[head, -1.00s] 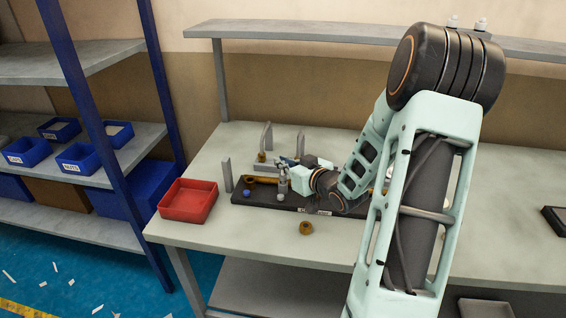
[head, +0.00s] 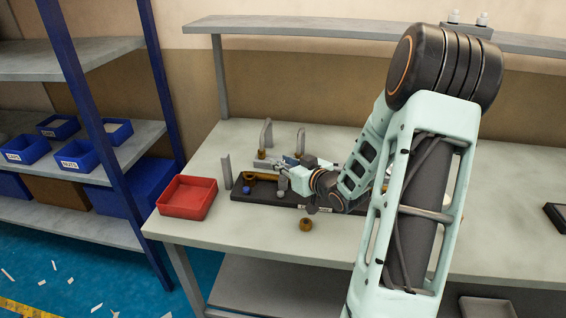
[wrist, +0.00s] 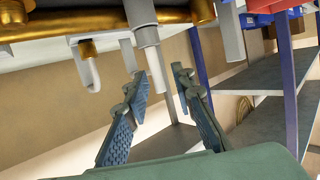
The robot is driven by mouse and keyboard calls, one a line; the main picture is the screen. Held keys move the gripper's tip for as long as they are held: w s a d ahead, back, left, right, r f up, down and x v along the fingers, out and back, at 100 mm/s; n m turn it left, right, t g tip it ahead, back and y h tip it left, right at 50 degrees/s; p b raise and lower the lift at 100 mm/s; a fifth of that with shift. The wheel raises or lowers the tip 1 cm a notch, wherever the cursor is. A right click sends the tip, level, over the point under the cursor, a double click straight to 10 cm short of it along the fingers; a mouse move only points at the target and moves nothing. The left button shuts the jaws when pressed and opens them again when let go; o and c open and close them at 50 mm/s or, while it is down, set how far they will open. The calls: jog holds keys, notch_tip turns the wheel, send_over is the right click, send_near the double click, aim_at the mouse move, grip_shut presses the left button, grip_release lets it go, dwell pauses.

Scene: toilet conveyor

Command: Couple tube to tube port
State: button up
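A brass pipe (head: 262,177) lies on a dark base (head: 262,198) on the workbench. The wrist view shows the brass pipe (wrist: 100,30) across the top, with a grey fitting and a pale narrow tube (wrist: 155,68) projecting from it, and a curved grey tube with a brass collar (wrist: 87,50) to the left. My gripper (wrist: 158,88) is open, its two blue-grey fingers spread, the pale tube's end showing in the gap between them; I cannot tell whether they touch it. In the head view my gripper (head: 271,164) is low behind the pipe, partly hidden. I cannot tell which part is the tube port.
Upright grey pieces (head: 267,133) stand behind the base. A blue knob (head: 246,190) and a grey cylinder (head: 282,184) are at its front. A loose brass ring (head: 306,224) lies on the bench (head: 230,235). A red tray (head: 187,198) sits at the left edge; the front bench is mostly clear.

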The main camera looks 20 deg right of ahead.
jog(key=v, duration=1.2)
dwell(0.5)
